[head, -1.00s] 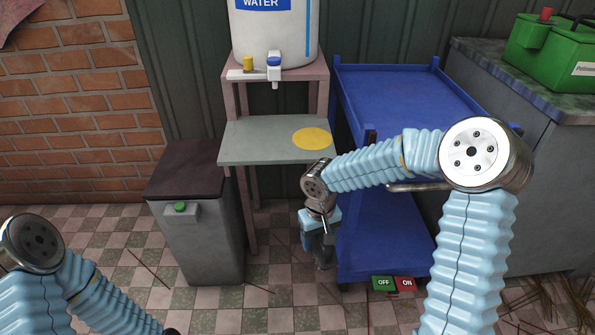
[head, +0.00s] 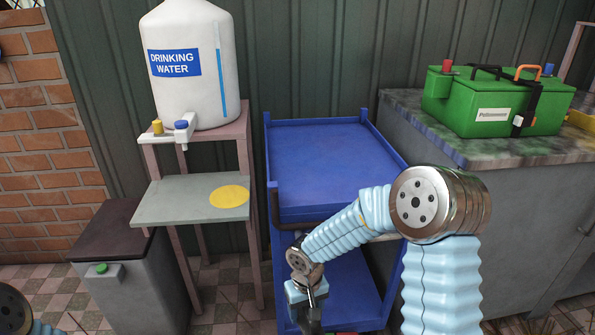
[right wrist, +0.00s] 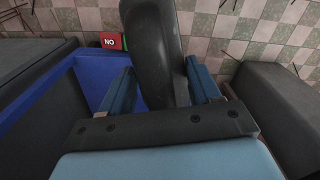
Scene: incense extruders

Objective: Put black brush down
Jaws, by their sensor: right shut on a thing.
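My right gripper (head: 308,305) hangs low in front of the blue cart (head: 335,160), near its left front side. In the right wrist view, my right gripper (right wrist: 160,88) is shut on the black brush (right wrist: 152,45), a dark, smooth, rounded piece between the two blue fingers. Its far end runs out of the top of that view. In the head view the brush is not clearly visible. Of my left arm only a joint shows at the lower left corner; its gripper is out of view.
The cart's blue top shelf is empty. A grey stand shelf with a yellow disc (head: 229,196) sits below the water tank (head: 190,70). A grey bin (head: 130,285) stands at the left. A green box (head: 490,105) is on the right counter (head: 420,118).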

